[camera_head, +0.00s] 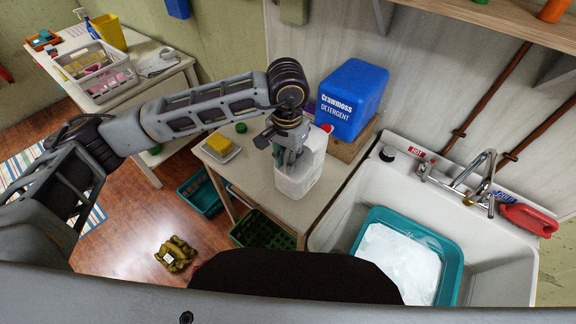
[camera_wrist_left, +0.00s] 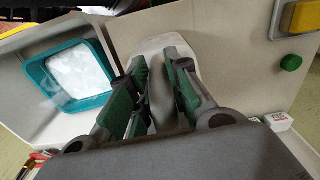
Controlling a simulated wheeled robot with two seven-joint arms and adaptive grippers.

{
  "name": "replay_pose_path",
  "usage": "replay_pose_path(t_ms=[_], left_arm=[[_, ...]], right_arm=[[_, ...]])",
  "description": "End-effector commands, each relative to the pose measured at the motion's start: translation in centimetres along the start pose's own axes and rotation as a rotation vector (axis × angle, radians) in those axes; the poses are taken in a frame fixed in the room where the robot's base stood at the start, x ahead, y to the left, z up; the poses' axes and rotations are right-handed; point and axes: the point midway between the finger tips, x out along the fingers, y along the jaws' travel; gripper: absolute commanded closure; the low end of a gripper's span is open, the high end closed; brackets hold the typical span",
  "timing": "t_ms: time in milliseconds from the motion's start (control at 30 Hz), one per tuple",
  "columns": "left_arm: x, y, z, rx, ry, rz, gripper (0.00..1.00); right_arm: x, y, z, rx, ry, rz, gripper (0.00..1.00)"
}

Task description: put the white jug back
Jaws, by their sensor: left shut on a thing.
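The white jug (camera_head: 298,178) is upright over the small table (camera_head: 262,168), in front of the blue detergent box; it also shows in the left wrist view (camera_wrist_left: 160,43). My left gripper (camera_head: 288,158) comes down from above and is shut on the jug, with its green-padded fingers (camera_wrist_left: 158,80) at the jug's upper part. The fingers and wrist hide part of the jug's top. I cannot tell whether its base touches the tabletop. My right gripper is in neither view.
The blue detergent box (camera_head: 352,98) stands on a wooden block (camera_head: 350,146). A yellow sponge (camera_head: 220,142) on a dish and a green cap (camera_head: 241,127) are left of the jug. The sink (camera_head: 337,216) with a teal basin (camera_head: 455,262) is right. A shelf (camera_head: 500,22) overhangs.

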Motion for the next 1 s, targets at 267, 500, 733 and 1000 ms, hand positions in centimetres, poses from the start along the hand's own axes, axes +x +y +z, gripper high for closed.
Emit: replay_pose_path(t_ms=[267, 500, 733, 1000], left_arm=[[0.2, 0.0, 0.0, 0.0, 0.002, 0.001, 1.0], [0.9, 0.0, 0.0, 0.0, 0.001, 0.001, 1.0], [3.1, 0.1, 0.1, 0.001, 0.0, 0.002, 1.0], [3.9, 0.1, 0.0, 0.001, 0.002, 0.0, 1.0]], right_arm=[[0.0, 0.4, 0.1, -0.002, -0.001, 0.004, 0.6], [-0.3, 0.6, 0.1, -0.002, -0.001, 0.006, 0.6], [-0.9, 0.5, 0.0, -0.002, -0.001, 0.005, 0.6], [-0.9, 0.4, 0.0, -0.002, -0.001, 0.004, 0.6]])
